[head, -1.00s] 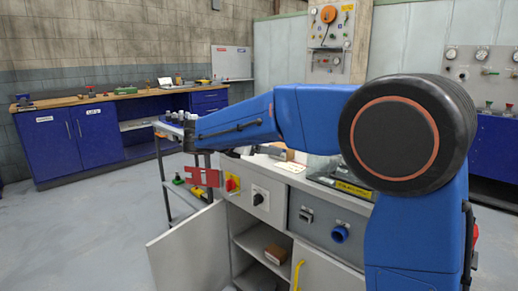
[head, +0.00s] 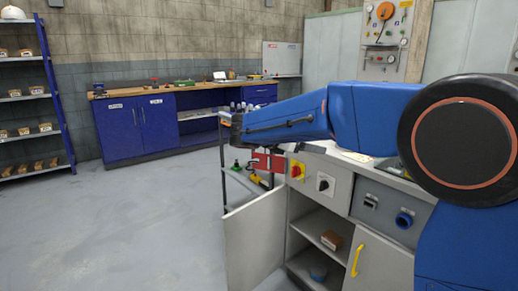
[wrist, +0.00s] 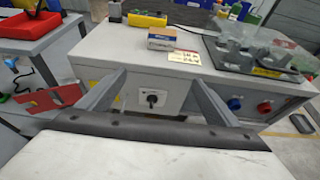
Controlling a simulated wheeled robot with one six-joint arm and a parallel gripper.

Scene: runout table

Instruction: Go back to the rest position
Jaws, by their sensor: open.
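My gripper (wrist: 157,78) is open and empty in the wrist view, its two grey fingers spread apart. Beyond them is the front of a grey cabinet (wrist: 150,72) with a black rotary switch (wrist: 152,98). A red plate (head: 268,162) shows beside the arm's end, and also at left in the wrist view (wrist: 50,100). No rest position is marked in either view.
The cabinet door (head: 255,235) stands open, with a brown box (head: 331,240) inside. A small trolley (head: 240,185) stands behind the arm's end. A blue workbench (head: 150,125) and a shelf rack (head: 30,95) are farther back. The floor at left is clear.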

